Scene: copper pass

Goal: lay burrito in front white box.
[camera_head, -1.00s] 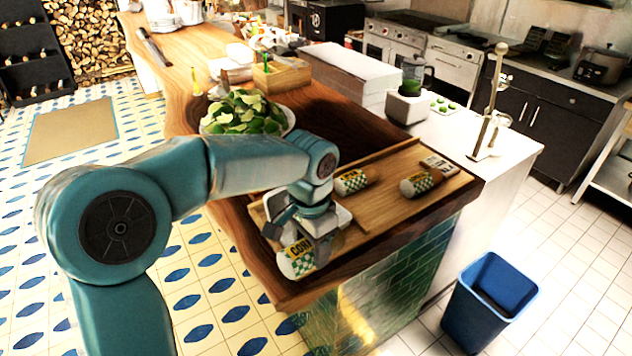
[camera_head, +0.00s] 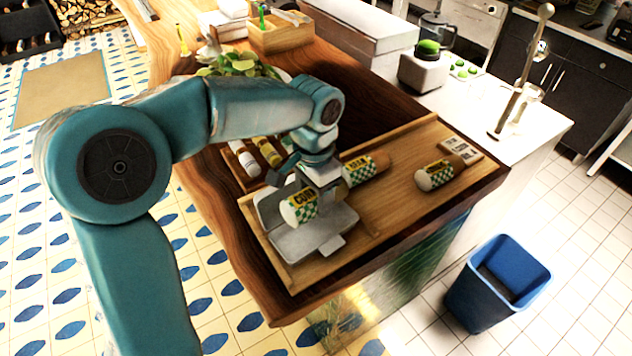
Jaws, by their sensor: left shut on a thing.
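My left gripper (camera_head: 318,184) points down over the wooden board and is shut on a wrapped burrito (camera_head: 300,208) with a yellow CORN label and green-white checks. The burrito is over an open, pale grey-white box (camera_head: 308,241) with flaps spread on the board. I cannot tell whether it touches the box floor. Part of the box is hidden behind the gripper and burrito. A second burrito (camera_head: 366,168) labelled BEAN lies on the board just right of the gripper. A third burrito (camera_head: 440,173) lies farther right. My right gripper is not in view.
The wooden board (camera_head: 400,208) has a raised back edge and bare room between the box and third burrito. A small card (camera_head: 463,150) lies behind that burrito. Several wrapped rolls (camera_head: 257,153) lie left of my gripper. A blue bin (camera_head: 497,283) stands on the floor at right.

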